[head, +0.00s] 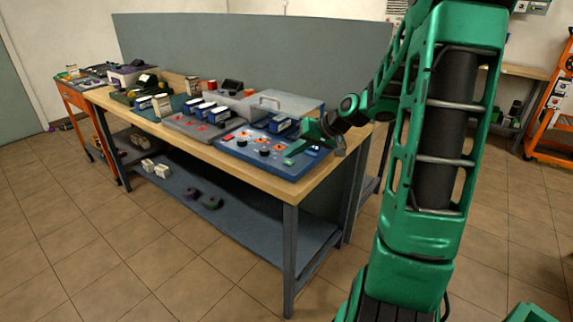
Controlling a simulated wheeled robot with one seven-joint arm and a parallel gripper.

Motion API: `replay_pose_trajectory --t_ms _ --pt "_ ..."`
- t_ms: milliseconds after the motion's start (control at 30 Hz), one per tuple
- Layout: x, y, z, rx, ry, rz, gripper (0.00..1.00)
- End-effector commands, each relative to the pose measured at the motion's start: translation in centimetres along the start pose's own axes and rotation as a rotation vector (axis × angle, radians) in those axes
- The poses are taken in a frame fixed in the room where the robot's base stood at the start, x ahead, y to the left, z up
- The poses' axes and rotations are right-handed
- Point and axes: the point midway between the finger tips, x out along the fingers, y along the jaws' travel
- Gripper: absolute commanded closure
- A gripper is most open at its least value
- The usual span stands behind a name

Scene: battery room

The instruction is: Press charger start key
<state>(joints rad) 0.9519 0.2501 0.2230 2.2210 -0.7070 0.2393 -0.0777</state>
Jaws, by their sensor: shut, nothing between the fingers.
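The blue charger panel (258,163) lies on the near right end of the workbench, its sloped face carrying dark knobs, small orange-red parts and pale markings. Which of these is the start key is too small to tell. My green gripper (289,162) reaches in from the right over the panel's right part, fingers pointing down and left. It is shut and empty. Its tips are close to the panel face, and I cannot tell whether they touch it. My gripper and wrist hide part of the panel's right side.
A grey tray (190,129) with red items lies to the left. The wooden workbench (245,175) has a narrow bare front edge. Tiled floor in front is clear.

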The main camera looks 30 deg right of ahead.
Motion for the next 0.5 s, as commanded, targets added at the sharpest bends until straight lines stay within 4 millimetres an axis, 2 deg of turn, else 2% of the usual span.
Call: replay_pose_trajectory --t_ms 267,500 --pt "-0.3 -0.2 -0.3 -0.002 0.002 0.0 1.0" --pt "-1.6 -1.2 -1.2 -0.003 0.002 0.0 1.0"
